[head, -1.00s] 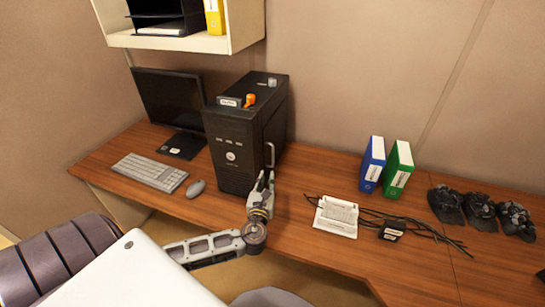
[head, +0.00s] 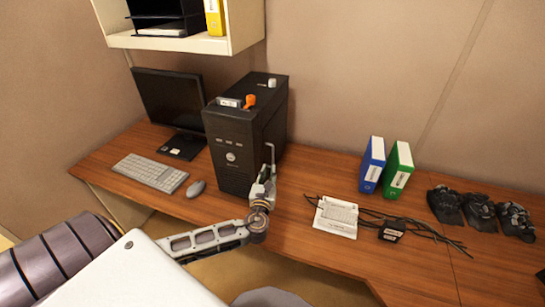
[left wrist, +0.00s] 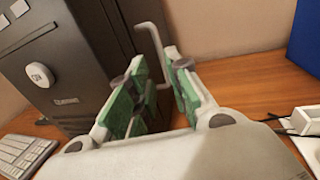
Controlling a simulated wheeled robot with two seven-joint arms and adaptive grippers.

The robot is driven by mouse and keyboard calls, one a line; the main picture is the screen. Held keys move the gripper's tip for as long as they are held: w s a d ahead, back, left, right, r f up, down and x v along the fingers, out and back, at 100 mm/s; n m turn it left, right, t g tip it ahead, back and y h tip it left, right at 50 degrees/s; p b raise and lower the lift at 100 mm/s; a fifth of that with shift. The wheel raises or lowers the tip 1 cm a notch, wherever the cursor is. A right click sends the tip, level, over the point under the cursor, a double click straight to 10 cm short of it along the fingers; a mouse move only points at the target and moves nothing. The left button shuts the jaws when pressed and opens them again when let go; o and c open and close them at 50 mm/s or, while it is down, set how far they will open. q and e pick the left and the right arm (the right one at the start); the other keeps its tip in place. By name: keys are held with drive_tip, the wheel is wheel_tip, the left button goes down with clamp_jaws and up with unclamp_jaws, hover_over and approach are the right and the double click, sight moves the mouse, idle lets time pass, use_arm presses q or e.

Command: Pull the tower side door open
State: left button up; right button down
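The black computer tower (head: 230,150) stands upright on the desk. Its side door (head: 273,118) is on the tower's right side and looks shut. A pale grey bar handle (head: 271,152) stands out from that side; it also shows in the left wrist view (left wrist: 147,38). My left gripper (head: 266,177) is at the handle's lower part. In the left wrist view its two green-padded fingers (left wrist: 157,82) are apart, with the bar reaching between them. I cannot tell whether either pad touches the bar. My right gripper is out of view.
An orange item (head: 250,100) and small parts lie on the tower. A keyboard (head: 150,172), mouse (head: 195,188) and monitor (head: 168,100) are left. A white device (head: 336,217), cables, a blue binder (head: 372,165) and green binder (head: 398,168) are right.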

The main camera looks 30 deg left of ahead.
sight(273, 155)
use_arm(q)
drive_tip(key=shift+x, duration=5.15)
drive_tip(key=shift+f, duration=0.1)
clamp_jaws()
